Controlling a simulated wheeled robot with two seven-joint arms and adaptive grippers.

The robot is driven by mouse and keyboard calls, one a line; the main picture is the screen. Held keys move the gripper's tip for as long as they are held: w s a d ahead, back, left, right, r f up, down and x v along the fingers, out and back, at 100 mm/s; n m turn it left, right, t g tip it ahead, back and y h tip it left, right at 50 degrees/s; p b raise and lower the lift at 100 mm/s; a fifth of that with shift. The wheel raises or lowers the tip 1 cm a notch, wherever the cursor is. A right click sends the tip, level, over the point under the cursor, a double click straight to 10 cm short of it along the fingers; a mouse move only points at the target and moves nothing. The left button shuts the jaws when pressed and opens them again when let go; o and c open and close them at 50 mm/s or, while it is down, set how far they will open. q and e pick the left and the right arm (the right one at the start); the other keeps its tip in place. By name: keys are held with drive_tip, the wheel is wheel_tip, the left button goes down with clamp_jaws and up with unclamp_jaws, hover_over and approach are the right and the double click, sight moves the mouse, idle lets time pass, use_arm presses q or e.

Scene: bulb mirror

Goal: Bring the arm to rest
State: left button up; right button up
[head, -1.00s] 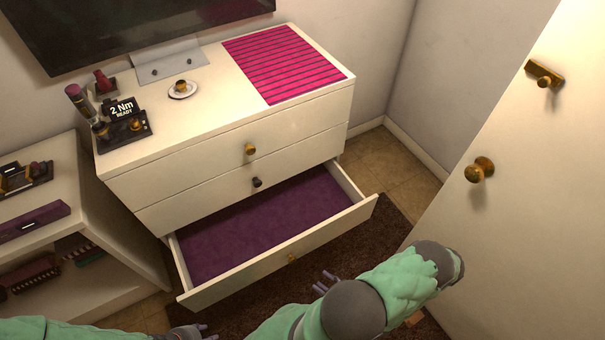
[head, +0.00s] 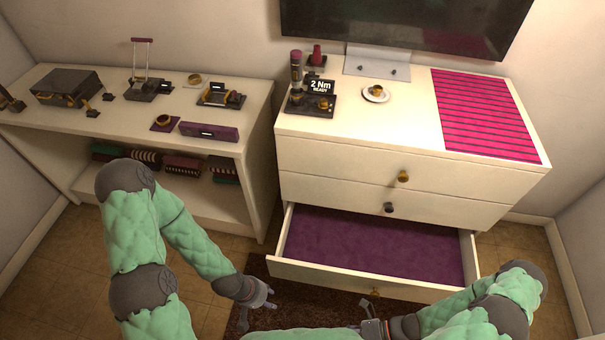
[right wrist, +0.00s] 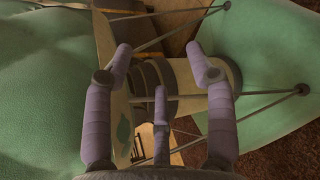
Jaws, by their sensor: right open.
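My left arm comes in from the left in the head view, bent over the floor. Its gripper (head: 268,297) is low in front of the open drawer's left corner, apart from it. It is too small there to tell whether its fingers are open. My right arm comes in from the lower right. Its gripper (head: 366,318) is low in front of the drawer front and partly cut off by the picture's bottom edge. In the right wrist view its fingers (right wrist: 160,62) are spread apart, with nothing held between them; my own green-sleeved arm parts lie behind them.
The bottom drawer (head: 367,278) of the white dresser (head: 320,168) is pulled out and looks empty, with a purple lining. A white shelf unit (head: 60,122) with several small items stands at left. A brown rug (head: 305,315) lies below the drawer.

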drive_tip(key=w+a+r+n+h, duration=0.1)
drive_tip(key=w+r+n+h, duration=0.3)
drive_tip(key=n, duration=0.8)
drive_tip(key=w+a+r+n+h+p, duration=0.1)
drive_tip(key=w+r+n+h, duration=0.4)
drive_tip(key=n, duration=0.7)
drive_tip(key=shift+w+a+h, duration=0.3)
drive_tip(key=shift+w+a, duration=0.2)
drive_tip(key=shift+w, duration=0.55)
